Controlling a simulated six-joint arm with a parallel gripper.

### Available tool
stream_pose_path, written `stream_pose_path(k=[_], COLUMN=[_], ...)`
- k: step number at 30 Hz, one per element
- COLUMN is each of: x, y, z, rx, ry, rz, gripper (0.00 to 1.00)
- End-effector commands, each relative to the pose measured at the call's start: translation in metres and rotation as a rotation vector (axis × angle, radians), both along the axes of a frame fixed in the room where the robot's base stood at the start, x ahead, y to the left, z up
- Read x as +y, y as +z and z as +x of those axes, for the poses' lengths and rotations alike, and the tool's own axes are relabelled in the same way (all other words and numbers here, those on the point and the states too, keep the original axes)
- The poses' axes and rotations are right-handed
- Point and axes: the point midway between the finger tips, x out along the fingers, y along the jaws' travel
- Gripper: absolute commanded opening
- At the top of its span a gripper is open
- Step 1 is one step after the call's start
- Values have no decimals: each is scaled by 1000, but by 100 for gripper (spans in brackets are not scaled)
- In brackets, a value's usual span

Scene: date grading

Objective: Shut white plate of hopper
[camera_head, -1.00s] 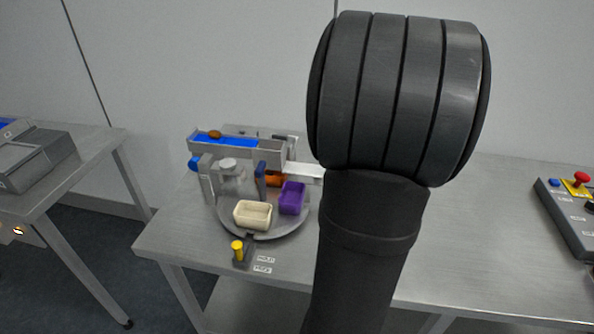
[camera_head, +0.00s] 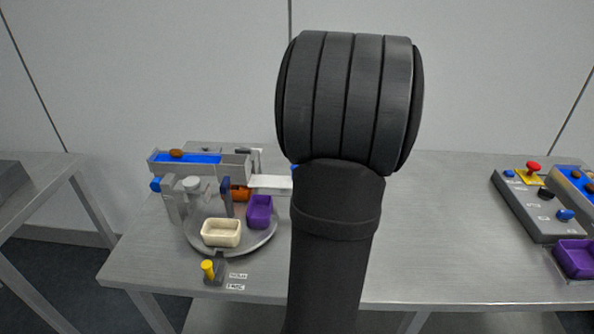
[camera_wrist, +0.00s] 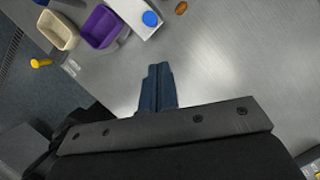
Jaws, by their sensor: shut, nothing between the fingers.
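The white plate (camera_head: 270,182) sticks out to the right from the grey hopper unit (camera_head: 205,171) on the table in the head view. Its right end runs behind my arm. In the wrist view a pale plate-like part (camera_wrist: 128,10) with a round blue knob (camera_wrist: 151,18) shows at the top edge; I cannot tell if it is the same plate. My gripper (camera_wrist: 158,72) is shut and empty over bare table, apart from that part and below it in the picture. My arm hides the gripper in the head view.
A round grey turntable (camera_head: 213,246) holds a cream tray (camera_head: 221,233) and a purple tray (camera_head: 259,211). A yellow-topped lever (camera_head: 208,270) stands in front. A control box (camera_head: 532,205) with a red button is at the right.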

Motion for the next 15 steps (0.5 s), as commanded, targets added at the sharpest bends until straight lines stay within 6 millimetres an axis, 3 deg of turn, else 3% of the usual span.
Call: stream_pose_path(k=[7, 15], x=[-28, -23], y=[-15, -36], z=[5, 7], rx=[-1, -2], ry=[238, 277], rz=[12, 17], gripper=[0, 0])
